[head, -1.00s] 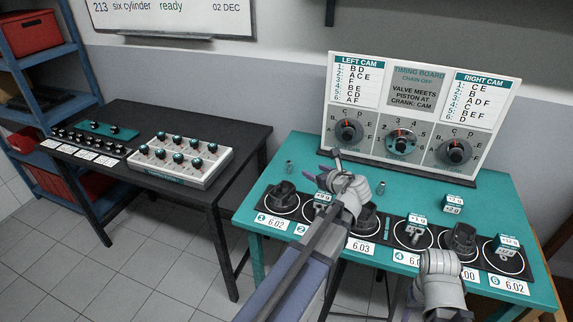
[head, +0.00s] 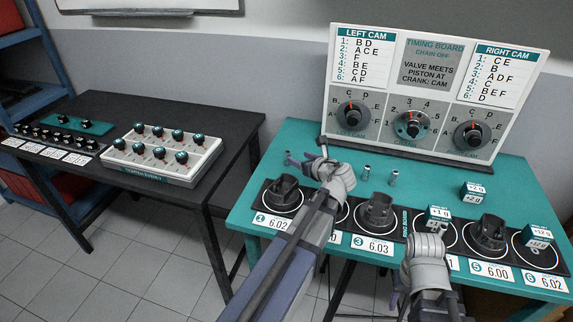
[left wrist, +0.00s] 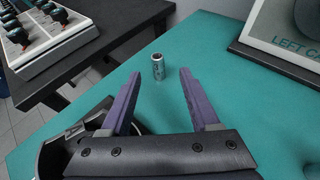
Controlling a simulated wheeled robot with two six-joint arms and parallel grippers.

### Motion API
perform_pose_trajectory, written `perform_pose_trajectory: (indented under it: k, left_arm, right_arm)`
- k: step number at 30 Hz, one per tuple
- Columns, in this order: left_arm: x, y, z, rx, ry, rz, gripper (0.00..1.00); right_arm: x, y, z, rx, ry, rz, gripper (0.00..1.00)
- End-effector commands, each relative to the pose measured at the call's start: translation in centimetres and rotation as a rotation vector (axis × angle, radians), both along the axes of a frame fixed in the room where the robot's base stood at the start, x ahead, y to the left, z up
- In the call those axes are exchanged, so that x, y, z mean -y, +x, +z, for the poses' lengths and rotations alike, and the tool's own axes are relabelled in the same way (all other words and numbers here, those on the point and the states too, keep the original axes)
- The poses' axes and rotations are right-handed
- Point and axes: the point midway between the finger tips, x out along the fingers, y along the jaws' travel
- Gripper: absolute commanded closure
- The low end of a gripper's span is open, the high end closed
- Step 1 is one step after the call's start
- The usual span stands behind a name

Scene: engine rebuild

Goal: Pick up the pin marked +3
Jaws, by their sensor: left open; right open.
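A small grey metal pin (left wrist: 158,66) stands upright on the teal table in the left wrist view, just beyond my left fingertips and between their lines. Its marking is too small to read. My left gripper (left wrist: 156,77) is open, with nothing between its purple fingers. In the head view my left gripper (head: 305,156) is low over the table's back left part and hides most or all of that pin. Two other small metal pins (head: 366,172) (head: 393,178) stand to its right, markings unreadable. My right gripper (head: 397,284) is open at the table's front, partly hidden by its wrist.
The timing board (head: 433,90) stands along the teal table's back edge. Pistons (head: 378,212) and labelled weight blocks (head: 474,191) occupy the front and right. A black table (head: 95,205) with a knobbed box (head: 160,160) is at the left, across a gap.

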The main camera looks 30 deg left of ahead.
Motion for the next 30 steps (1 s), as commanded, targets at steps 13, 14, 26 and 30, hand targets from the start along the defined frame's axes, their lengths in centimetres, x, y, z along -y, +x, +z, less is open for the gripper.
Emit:
perform_pose_trajectory:
  k: [13,14,26,30]
  left_arm:
    - [-0.1,0.1,-1.8,0.001,-0.001,0.0,0.38]
    - [-0.2,0.2,-1.9,0.0,0.0,0.001,0.38]
    - [-4.6,3.1,-4.2,0.0,-0.001,0.003,0.38]
    - [-5.4,3.5,-4.4,0.001,-0.001,0.0,0.38]
  right_arm:
    - [0.0,0.0,-1.8,0.0,0.0,0.0,0.5]
    - [0.0,0.0,-1.9,0.0,0.0,0.0,0.5]
    - [0.0,0.0,-4.2,0.0,0.0,0.0,0.5]
    - [0.0,0.0,-4.4,0.0,0.0,0.0,0.5]
